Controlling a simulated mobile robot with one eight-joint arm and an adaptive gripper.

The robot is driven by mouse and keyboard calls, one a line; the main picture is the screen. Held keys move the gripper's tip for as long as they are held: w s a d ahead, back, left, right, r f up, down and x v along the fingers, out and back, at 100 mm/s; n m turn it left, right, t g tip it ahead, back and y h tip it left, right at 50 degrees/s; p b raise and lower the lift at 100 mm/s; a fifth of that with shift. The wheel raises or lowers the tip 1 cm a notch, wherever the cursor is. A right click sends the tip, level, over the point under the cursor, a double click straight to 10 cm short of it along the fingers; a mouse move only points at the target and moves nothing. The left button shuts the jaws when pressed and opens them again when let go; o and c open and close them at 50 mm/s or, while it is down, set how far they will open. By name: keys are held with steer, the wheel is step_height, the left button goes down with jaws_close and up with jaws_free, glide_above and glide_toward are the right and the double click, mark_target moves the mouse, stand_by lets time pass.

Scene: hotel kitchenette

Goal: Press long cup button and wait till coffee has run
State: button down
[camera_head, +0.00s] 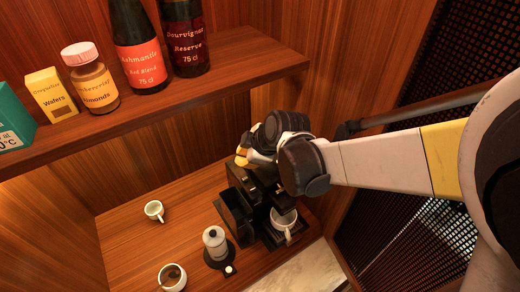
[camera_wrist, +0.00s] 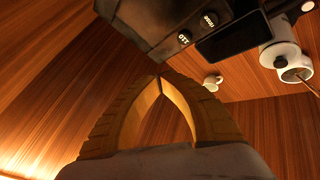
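The black coffee machine (camera_head: 236,214) stands on the wooden counter, partly hidden behind my arm. A white cup (camera_head: 284,222) sits at its front, on the drip tray side; I cannot see whether it holds coffee. In the head view, my gripper (camera_head: 242,158) is above the machine.
A white-and-black canister (camera_head: 216,242) stands left of the machine. A small white cup (camera_head: 154,210) and a mug with a stick in it (camera_head: 172,278) are further left. A shelf (camera_head: 160,104) with bottles and packets overhangs the counter. Wooden walls enclose the corner.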

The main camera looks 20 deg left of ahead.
mark_target(240, 174)
step_height(240, 174, down, 6)
steer(key=b, duration=0.4)
stand_by(1.2)
steer(key=shift+f+b, duration=0.35)
steer(key=shift+b, duration=0.1)
steer(key=shift+f+b, duration=0.4)
stand_by(0.5)
steer(key=shift+r, duration=0.1)
steer(key=shift+w+d+r+p, duration=0.1)
steer(key=shift+r+p, duration=0.4)
steer(key=shift+r, duration=0.25)
